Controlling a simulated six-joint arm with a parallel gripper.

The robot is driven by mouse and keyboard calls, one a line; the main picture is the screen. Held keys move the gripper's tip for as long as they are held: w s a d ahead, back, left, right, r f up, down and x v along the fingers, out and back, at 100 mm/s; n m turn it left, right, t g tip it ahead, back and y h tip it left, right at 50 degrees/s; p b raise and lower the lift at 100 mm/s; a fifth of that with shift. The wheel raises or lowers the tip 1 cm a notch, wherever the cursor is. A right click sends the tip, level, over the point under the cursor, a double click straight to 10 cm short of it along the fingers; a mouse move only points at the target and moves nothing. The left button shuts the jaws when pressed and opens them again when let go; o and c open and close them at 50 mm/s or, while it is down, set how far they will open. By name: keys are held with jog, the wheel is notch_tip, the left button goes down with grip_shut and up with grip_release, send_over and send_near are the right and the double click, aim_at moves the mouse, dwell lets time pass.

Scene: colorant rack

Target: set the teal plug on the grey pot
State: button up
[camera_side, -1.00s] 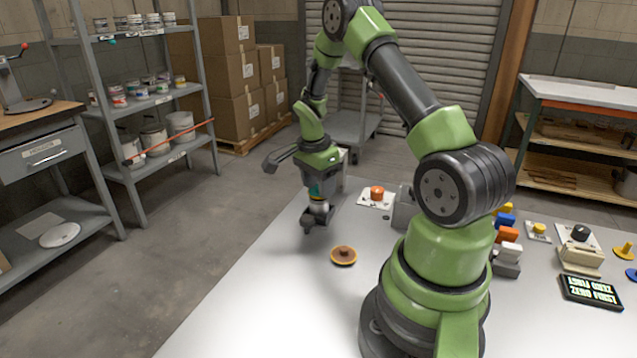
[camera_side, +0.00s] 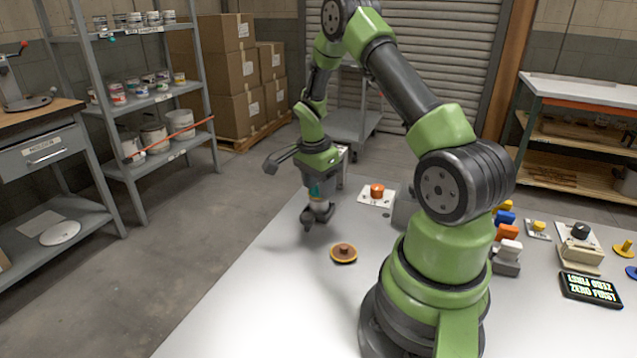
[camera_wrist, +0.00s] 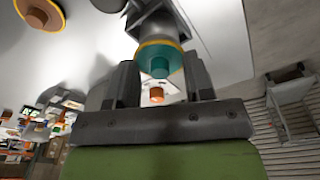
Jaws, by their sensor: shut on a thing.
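The teal plug (camera_wrist: 160,60) has a round knob and a wide disc with a yellow rim. My gripper (camera_side: 317,182) is shut on it. In the wrist view the plug sits between the two fingers of my gripper (camera_wrist: 160,75). The grey pot (camera_side: 318,213) is directly below the plug near the table's far left edge. In the wrist view the grey pot (camera_wrist: 163,20) shows just beyond the plug's disc. The plug is at the pot's mouth. I cannot tell whether they touch, as the fingers and disc hide the join.
A brown plug with an orange rim (camera_side: 343,253) lies on the table (camera_side: 260,310) in front of the pot. An orange knob on a white plate (camera_side: 377,192) stands behind to the right. Several coloured blocks (camera_side: 507,233) stand farther right. The table's front left is clear.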

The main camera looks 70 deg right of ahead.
dwell(0.3)
jog(key=o, duration=1.4)
jog(key=shift+r, duration=0.1)
jog(key=shift+r, duration=2.4)
